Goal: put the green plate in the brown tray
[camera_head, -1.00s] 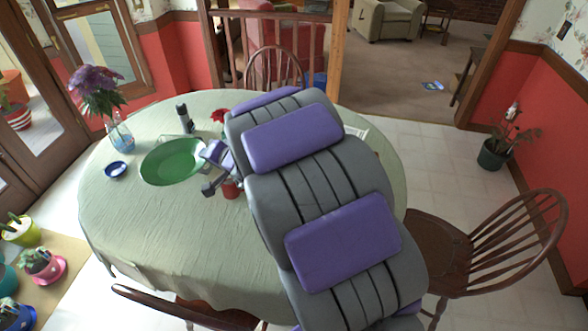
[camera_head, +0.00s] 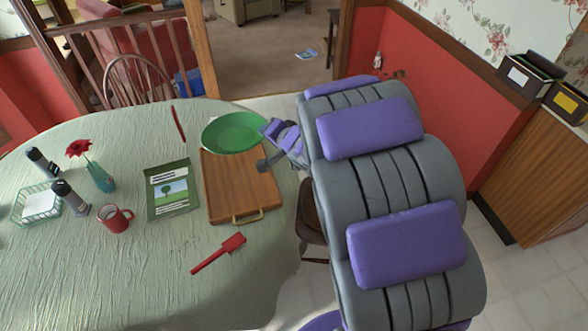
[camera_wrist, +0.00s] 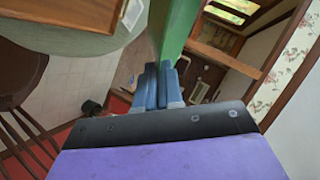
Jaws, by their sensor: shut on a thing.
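The green plate (camera_head: 234,133) is round and shallow, at the far end of the brown tray in the head view. My gripper (camera_head: 270,130) is shut on its right rim. In the wrist view the plate (camera_wrist: 175,28) is a green strip between the fingertips (camera_wrist: 160,72). The brown tray (camera_head: 240,185) is a flat wooden board with a brass handle, lying on the table. The plate overlaps the tray's far edge in the picture; I cannot tell whether they touch.
The table (camera_head: 130,270) has a pale green cloth. Left of the tray lie a booklet (camera_head: 172,190), a red mug (camera_head: 115,219) and a flower vase (camera_head: 103,178). A red spatula (camera_head: 218,254) lies in front. A chair (camera_head: 312,215) stands at the right edge.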

